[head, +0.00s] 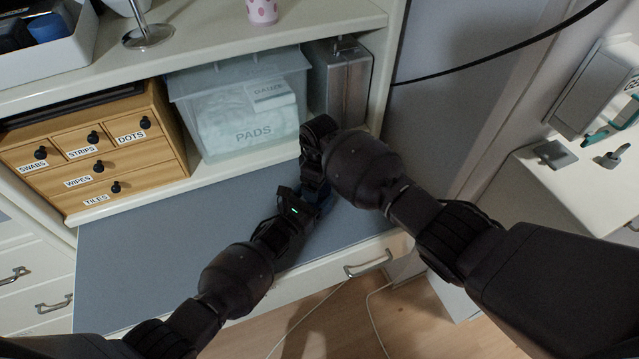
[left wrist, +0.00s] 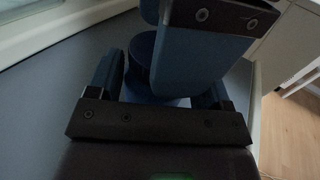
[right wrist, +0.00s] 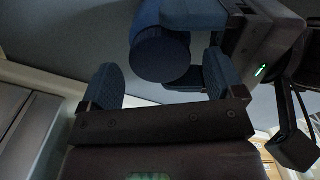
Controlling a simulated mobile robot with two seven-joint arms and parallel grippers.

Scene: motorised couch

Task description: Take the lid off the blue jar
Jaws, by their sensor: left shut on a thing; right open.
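The blue jar (head: 326,202) stands on the grey pull-out surface, mostly hidden by my grippers in the head view. My left gripper (head: 310,200) is shut on the jar body, low at its side; part of the body shows between its fingers in the left wrist view (left wrist: 150,95). The dark blue round lid (right wrist: 160,60) is on top of the jar in the right wrist view. My right gripper (head: 314,172) is above the jar, open, its fingers (right wrist: 163,82) spread to either side of the lid. Whether they touch it I cannot tell.
A wooden drawer box (head: 150,165), a clear bin of pads (head: 240,120) and a metal canister (head: 342,85) stand on the shelf close behind the grippers. The grey surface (head: 170,250) is clear to the left. A white counter (head: 590,190) stands at right.

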